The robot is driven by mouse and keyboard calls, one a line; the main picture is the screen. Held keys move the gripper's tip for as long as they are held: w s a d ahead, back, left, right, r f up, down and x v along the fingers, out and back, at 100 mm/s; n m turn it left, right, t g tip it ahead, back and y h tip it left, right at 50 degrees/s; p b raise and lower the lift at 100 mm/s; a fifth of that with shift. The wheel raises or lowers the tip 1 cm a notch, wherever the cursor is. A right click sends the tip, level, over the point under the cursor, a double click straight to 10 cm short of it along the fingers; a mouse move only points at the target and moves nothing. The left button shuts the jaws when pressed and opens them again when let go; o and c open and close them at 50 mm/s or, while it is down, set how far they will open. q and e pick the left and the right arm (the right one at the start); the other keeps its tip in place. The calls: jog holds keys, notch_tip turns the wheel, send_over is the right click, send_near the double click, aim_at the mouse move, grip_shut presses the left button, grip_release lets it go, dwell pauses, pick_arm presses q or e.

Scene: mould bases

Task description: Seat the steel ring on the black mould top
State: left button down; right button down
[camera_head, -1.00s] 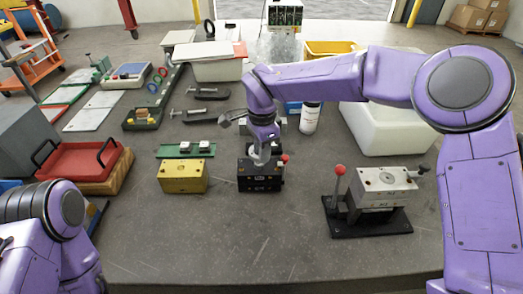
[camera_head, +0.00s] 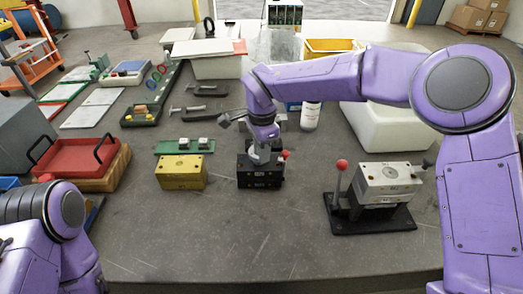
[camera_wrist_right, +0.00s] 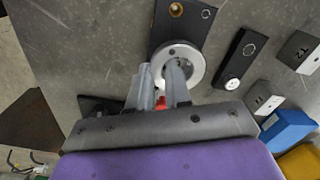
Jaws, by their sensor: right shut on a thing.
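The black mould top (camera_head: 260,176) is a dark block in the middle of the table. In the right wrist view its dark top face (camera_wrist_right: 184,24) shows beyond the ring. The steel ring (camera_wrist_right: 196,62) is a bright, thick ring over the near part of that face. My right gripper (camera_wrist_right: 162,72) is shut on the ring, with its fingers at the ring's near side. In the head view this gripper (camera_head: 263,154) is directly above the block. I cannot tell whether the ring touches the block or sits level. My left arm shows at lower left, but its gripper is out of view.
A yellow block (camera_head: 181,173) stands close left of the black one, with a green strip (camera_head: 174,146) behind it. A steel block on a black base (camera_head: 378,221) with a red-knobbed lever (camera_head: 342,165) stands to the right. The table's front is clear.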

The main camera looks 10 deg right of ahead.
jog(key=shift+f+b, duration=0.4)
jog(key=shift+f, duration=0.4)
dwell(0.4)
jog(key=shift+r, duration=0.15)
jog(key=shift+r+p, duration=0.55)
jog(key=shift+p, duration=0.35)
jog(key=shift+p, duration=0.4)
dwell(0.5)
jog(key=shift+p, duration=0.4)
jog(key=shift+f+b, duration=0.3)
jog(key=shift+f, duration=0.4)
dwell(0.6)
